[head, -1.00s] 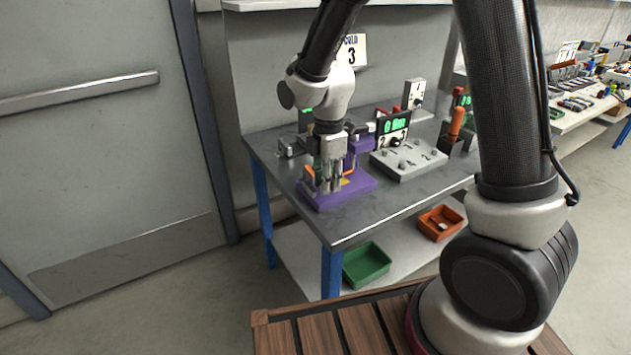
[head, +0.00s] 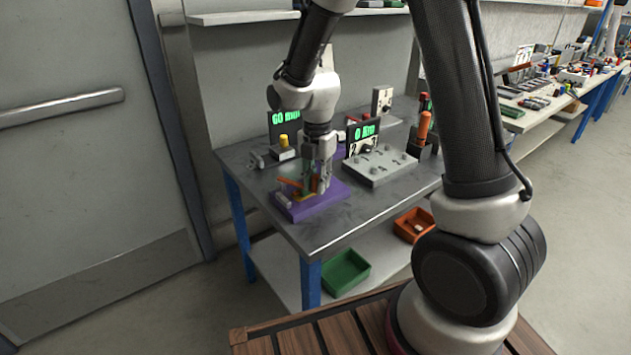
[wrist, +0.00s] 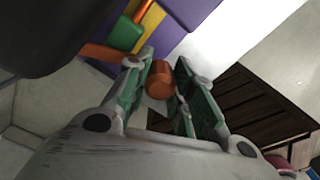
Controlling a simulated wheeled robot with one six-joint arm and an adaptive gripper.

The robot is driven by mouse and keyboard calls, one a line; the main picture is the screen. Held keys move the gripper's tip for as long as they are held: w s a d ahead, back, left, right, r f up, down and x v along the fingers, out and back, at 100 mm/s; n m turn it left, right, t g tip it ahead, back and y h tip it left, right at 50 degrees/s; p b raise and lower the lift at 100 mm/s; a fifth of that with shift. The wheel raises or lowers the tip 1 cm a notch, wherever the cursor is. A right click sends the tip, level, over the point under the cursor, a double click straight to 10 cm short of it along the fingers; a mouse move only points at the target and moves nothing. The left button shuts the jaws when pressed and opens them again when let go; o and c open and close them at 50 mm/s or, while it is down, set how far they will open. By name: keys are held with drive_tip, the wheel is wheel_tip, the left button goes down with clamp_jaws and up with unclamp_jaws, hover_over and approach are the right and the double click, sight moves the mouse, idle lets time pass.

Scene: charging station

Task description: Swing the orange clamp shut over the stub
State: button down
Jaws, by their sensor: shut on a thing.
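The purple fixture (head: 304,209) sits on the near left part of the metal bench. My gripper (head: 321,188) is low over its right side, pointing down. In the wrist view, the finger pads close around a round orange piece (wrist: 160,80), which looks like the end of the orange clamp's handle. An orange bar (head: 287,182) shows on the fixture left of the fingers, and also in the wrist view (wrist: 98,52). A green part (wrist: 126,34) with orange above it lies beside a yellow strip. I cannot tell which part is the stub; the fingers hide part of the clamp.
Right of the fixture stands a grey box (head: 380,168) with knobs and a green-lit display. Behind it are another display (head: 284,124) and a yellow-topped block (head: 284,148). Green (head: 346,272) and orange (head: 412,226) bins lie on the lower shelf.

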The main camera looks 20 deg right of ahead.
drive_tip(key=c, duration=1.2)
unclamp_jaws()
wheel_tip(320, 180, up, 12)
drive_tip(key=shift+r, duration=0.1)
